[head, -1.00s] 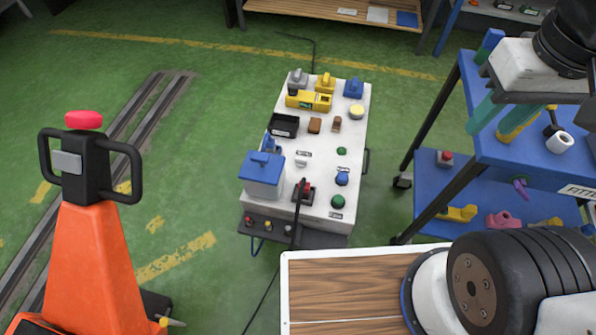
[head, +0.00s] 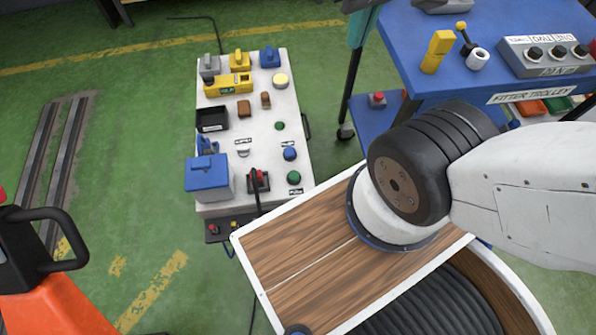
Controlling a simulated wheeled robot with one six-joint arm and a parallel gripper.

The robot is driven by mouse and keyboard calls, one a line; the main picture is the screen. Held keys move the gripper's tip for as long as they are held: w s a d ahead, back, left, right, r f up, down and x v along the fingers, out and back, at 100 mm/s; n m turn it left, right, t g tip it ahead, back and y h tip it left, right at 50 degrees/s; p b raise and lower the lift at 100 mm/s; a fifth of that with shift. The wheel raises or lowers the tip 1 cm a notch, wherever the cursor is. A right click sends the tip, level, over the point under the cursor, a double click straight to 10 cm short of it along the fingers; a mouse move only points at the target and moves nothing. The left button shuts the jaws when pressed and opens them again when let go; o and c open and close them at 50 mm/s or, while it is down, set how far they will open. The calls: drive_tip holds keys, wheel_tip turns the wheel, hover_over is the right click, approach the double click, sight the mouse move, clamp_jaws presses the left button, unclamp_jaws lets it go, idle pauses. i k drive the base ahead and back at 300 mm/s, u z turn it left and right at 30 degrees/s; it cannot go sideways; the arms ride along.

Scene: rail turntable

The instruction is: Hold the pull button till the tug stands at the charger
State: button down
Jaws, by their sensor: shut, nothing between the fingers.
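A grey control box (head: 547,56) with three dark round knobs or buttons and small labels sits on the blue trolley in the head view. A white-topped bench (head: 250,109) carries green buttons (head: 293,177), a blue button (head: 290,153) and a red-and-black lever switch (head: 258,181). The labels are too small to read, so I cannot tell which one is the pull button. I cannot make out a tug or a charger with certainty. My arm crosses the right side, and my gripper lies outside the picture.
The blue trolley (head: 398,40) stands at upper right, with a yellow block (head: 437,50) on top. An orange truck with a black handle (head: 40,300) is at lower left. Floor rails (head: 55,165) run at left. Green floor (head: 130,190) is open between rails and bench.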

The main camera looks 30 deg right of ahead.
sight(293, 176)
drive_tip(key=z, duration=0.5)
drive_tip(key=k, duration=1.2)
drive_tip(key=u, duration=0.15)
drive_tip(key=i, duration=0.8)
drive_tip(key=u, duration=0.25)
